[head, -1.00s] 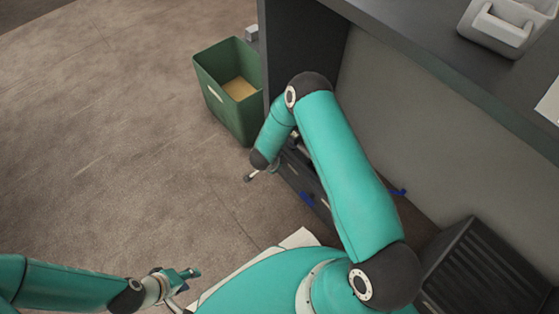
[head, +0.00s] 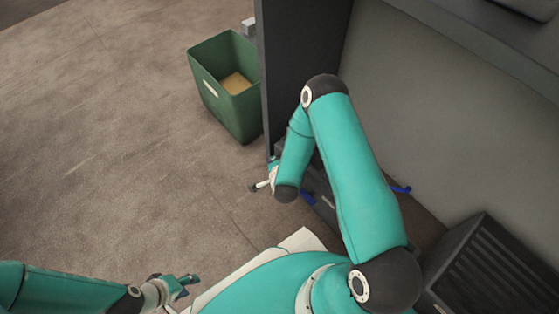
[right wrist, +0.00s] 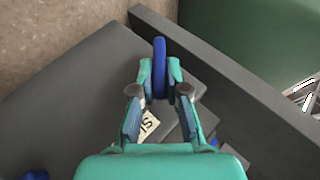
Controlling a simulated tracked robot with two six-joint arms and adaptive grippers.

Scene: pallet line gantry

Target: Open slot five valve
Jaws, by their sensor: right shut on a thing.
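A blue valve handle (right wrist: 160,68), seen nearly edge-on, stands between the fingertips of my right gripper (right wrist: 160,85) in the right wrist view. The right gripper is shut on it. Below the fingers is a pale label (right wrist: 148,124) with dark characters, partly covered and hard to read. The handle is above the dark grey unit (right wrist: 75,95). In the head view the right gripper (head: 272,169) is mostly hidden by my arm, beside the dark upright panel. My left gripper (head: 182,284) is at the lower left, over the floor, with its fingers apart and empty.
A green bin (head: 222,103) with a tan item inside stands left of the dark panel (head: 300,60). Other blue parts show at the unit (head: 308,197) and farther right (head: 401,189). A dark slatted box (head: 487,268) is at lower right. The left floor is clear.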

